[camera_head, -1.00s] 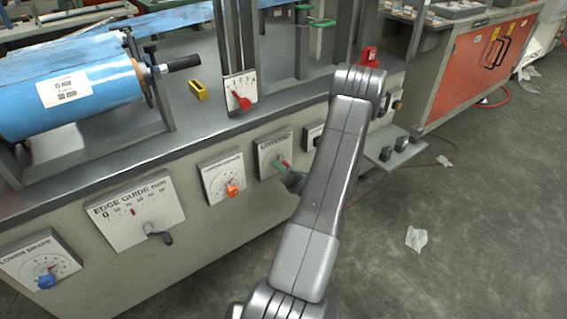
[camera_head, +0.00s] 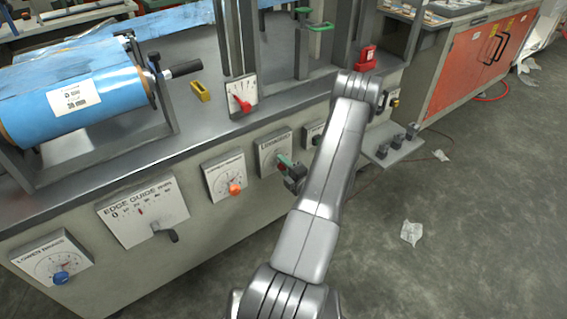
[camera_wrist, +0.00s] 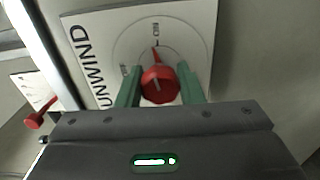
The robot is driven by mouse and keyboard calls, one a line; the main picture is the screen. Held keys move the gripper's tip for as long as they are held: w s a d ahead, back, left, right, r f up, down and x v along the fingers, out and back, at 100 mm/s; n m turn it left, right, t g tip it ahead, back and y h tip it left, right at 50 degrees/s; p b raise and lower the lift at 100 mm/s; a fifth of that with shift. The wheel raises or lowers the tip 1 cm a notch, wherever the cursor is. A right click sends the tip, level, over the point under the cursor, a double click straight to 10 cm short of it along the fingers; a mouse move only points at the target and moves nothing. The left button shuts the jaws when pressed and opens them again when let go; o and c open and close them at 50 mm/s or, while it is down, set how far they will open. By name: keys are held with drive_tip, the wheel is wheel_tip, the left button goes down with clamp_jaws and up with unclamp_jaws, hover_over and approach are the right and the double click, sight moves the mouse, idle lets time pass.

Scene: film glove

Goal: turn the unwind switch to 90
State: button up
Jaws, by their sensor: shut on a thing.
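The unwind plate (camera_wrist: 205,22) is white with a printed dial, and its word "UNWIND" runs along the left in the wrist view. Its red switch knob (camera_wrist: 158,84) sits between the two green fingers of my gripper (camera_wrist: 160,85), which is shut on it. The knob's pointer aims near the top mark of the dial in the wrist view; the small numbers are hard to read. In the head view the unwind plate (camera_head: 268,148) is on the machine's front, with my gripper (camera_head: 284,164) at it and the knob mostly hidden.
An orange-knob dial (camera_head: 224,176), the edge guide plate (camera_head: 143,212) and a blue-knob dial (camera_head: 52,262) lie to the left. A red lever (camera_head: 243,104) stands above on a small scale. My arm hides part of the panel to the right. The floor at right is mostly open.

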drive_tip(key=shift+m+p, duration=0.35)
drive_tip(key=shift+m, duration=0.75)
drive_tip(key=shift+f, duration=0.1)
drive_tip(key=o, duration=1)
drive_tip(key=shift+c, duration=0.2)
drive_tip(key=shift+d, duration=0.1)
drive_tip(key=p+v, duration=0.1)
drive_tip(key=v, duration=1.2)
drive_tip(key=shift+s+d+p, duration=0.2)
drive_tip(key=shift+s+p, duration=0.1)
drive_tip(key=shift+s, duration=0.05)
